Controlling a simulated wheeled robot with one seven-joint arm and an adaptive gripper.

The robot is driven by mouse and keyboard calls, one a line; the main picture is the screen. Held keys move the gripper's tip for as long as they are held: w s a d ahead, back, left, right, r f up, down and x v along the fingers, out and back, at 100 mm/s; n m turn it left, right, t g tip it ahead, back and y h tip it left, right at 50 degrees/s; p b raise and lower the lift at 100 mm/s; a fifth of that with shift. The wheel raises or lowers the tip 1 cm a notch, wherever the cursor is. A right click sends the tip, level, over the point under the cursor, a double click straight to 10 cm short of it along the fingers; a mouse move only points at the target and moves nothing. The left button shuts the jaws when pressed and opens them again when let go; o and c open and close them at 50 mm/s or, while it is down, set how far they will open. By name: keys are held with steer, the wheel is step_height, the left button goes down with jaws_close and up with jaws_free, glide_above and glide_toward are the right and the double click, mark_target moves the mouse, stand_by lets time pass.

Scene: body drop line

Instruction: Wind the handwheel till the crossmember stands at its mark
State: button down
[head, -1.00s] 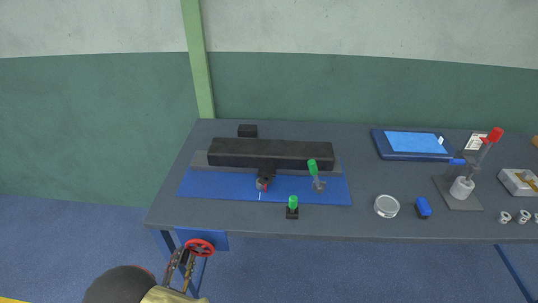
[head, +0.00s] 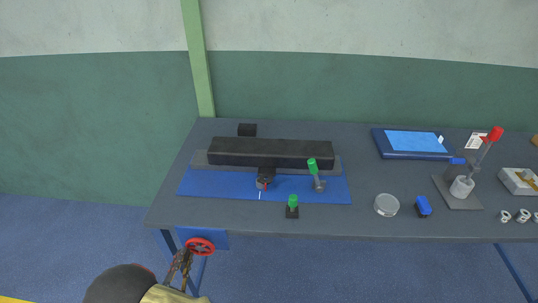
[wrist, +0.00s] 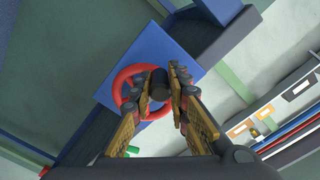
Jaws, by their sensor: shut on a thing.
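The red handwheel (head: 200,246) is on a blue plate (head: 222,240) at the table's front left edge. It also shows in the wrist view (wrist: 122,88), partly hidden by my fingers. My gripper (head: 188,252) is shut on the handwheel's dark knob (wrist: 159,85), with a finger on each side of it. The crossmember seems to be the dark block (head: 265,175) that juts forward from the long black beam (head: 270,152). A small red patch is on its front end. A white line (head: 260,195) on the blue strip (head: 225,187) lies just below that end, slightly to its left.
A green-handled lever (head: 315,172) and a green-topped button (head: 292,206) stand right of the block. A round tin (head: 386,205), a blue item (head: 423,205), a tablet (head: 412,143) and a red-tipped stand (head: 462,187) are further right.

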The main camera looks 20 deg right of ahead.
mark_target(206, 255)
steer(key=shift+s+d+f+b, duration=0.15)
steer(key=shift+d+f, duration=0.15)
steer(key=shift+f, duration=0.3)
steer(key=shift+s+d+f+b, duration=0.15)
steer(key=shift+d+f, duration=0.1)
steer(key=shift+f, duration=0.35)
steer(key=shift+d, duration=0.1)
steer(key=shift+s+d+f, duration=0.15)
steer(key=shift+d+f, duration=0.25)
steer(key=shift+d, duration=0.1)
steer(key=shift+s+d+f, duration=0.2)
steer(key=shift+d, duration=0.3)
steer(key=shift+s+d+r+p, duration=0.1)
steer(key=shift+s+d+p, duration=0.15)
steer(key=shift+d+p, duration=0.3)
steer(key=shift+s+d+r+p, duration=0.1)
steer(key=shift+s+d+p, duration=0.2)
steer(key=shift+d, duration=0.3)
